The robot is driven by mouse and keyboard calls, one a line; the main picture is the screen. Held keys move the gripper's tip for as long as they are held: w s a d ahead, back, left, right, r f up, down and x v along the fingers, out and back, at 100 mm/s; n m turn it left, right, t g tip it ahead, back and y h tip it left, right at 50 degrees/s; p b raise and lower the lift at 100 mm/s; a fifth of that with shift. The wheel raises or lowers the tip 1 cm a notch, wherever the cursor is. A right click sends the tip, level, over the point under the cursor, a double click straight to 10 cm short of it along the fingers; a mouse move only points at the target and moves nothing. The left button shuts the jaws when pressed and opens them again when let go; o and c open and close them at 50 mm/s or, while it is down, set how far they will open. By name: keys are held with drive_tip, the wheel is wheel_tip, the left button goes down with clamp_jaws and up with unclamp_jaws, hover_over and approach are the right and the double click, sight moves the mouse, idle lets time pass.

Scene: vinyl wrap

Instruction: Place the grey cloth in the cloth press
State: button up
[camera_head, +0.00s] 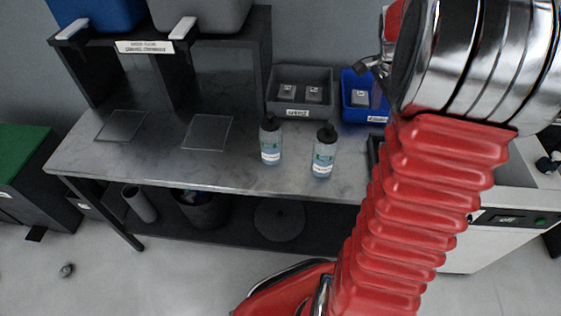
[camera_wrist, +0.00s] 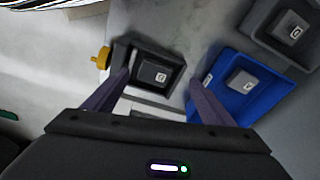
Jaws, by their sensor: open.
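In the wrist view my gripper (camera_wrist: 161,78) is open, its two purple fingers apart, with nothing held between them. In the head view my red arm hides my gripper and most of this area.
A blue bin (camera_head: 376,115) holds a similar grey square (camera_head: 360,97). A grey bin (camera_head: 274,104) beside it holds two more. Two spray bottles (camera_head: 271,140) (camera_head: 324,152) stand on the marble bench (camera_head: 240,172). A white machine (camera_head: 467,237) marked "off" stands right of my arm.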

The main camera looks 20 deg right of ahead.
drive_tip(key=a+r+n+t, duration=0.1)
drive_tip(key=a+r+n, duration=0.35)
drive_tip(key=a, duration=0.55)
drive_tip(key=a+r+n+t, duration=0.25)
drive_tip(key=a+n, duration=0.25)
drive_tip(key=a, duration=0.4)
drive_tip(key=s+a+n+t+y, duration=0.1)
drive_tip(key=s+a+n, duration=0.4)
drive_tip(key=a, duration=0.3)
drive_tip(key=s+a+n+t, duration=0.1)
drive_tip(key=s+a+n, duration=0.3)
drive_tip(key=a+n, duration=0.3)
drive_tip(key=shift+s+a+r+y, duration=0.25)
drive_tip(key=shift+s+a+y, duration=0.15)
drive_tip(key=shift+a, duration=0.4)
drive_tip(key=shift+c, duration=0.6)
